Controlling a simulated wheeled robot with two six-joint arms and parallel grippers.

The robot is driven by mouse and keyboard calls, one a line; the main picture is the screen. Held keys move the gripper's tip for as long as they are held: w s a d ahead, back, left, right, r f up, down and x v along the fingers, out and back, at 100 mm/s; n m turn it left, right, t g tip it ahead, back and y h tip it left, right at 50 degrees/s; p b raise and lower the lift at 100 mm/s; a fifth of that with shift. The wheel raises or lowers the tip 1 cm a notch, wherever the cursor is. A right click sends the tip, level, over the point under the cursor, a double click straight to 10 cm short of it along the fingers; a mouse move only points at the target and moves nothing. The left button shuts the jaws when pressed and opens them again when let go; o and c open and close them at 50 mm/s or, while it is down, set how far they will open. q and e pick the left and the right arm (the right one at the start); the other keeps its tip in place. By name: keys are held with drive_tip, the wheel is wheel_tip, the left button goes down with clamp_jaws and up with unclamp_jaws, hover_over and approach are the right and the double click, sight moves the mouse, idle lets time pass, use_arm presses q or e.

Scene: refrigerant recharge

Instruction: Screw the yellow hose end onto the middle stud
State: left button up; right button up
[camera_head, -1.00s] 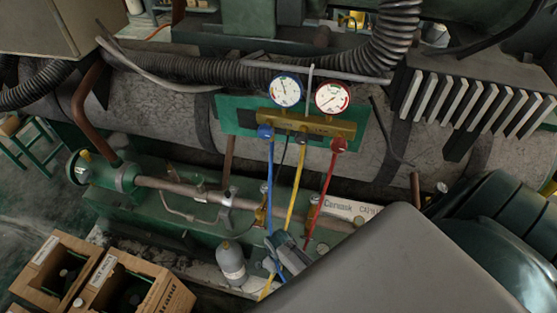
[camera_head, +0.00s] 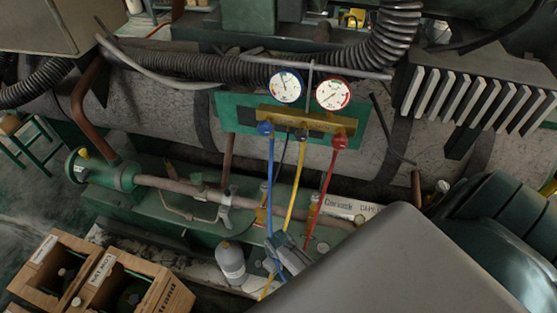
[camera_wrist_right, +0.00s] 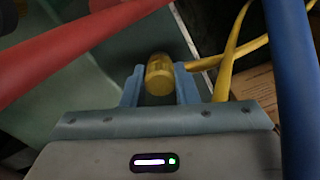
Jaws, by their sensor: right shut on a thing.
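My right gripper (camera_head: 286,250) is low in the middle of the head view, below the gauge manifold. In the right wrist view its two blue-grey fingers (camera_wrist_right: 161,88) are shut on the yellow hose end (camera_wrist_right: 159,72), a brass-yellow cylinder. The yellow hose (camera_head: 296,195) hangs from the middle of the brass manifold (camera_head: 306,121) and passes behind the gripper. It also shows in the wrist view (camera_wrist_right: 231,50). I cannot make out a separate middle stud. My left gripper is not in view.
The blue hose (camera_head: 270,185) and red hose (camera_head: 326,190) hang on either side of the yellow one. A grey bottle (camera_head: 230,262) stands left of the gripper. Open wooden crates (camera_head: 150,290) are at lower left. A copper pipe (camera_head: 180,188) runs behind.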

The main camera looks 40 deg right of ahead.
drive_tip(key=shift+f, duration=0.25)
drive_tip(key=shift+r+m+p, duration=0.15)
drive_tip(key=shift+m+p, duration=0.2)
drive_tip(key=shift+m, duration=0.35)
drive_tip(key=shift+m+p, duration=0.3)
drive_tip(key=shift+m, duration=0.8)
drive_tip(key=shift+m, duration=0.4)
drive_tip(key=shift+m+p, duration=0.55)
drive_tip(key=shift+m, duration=0.85)
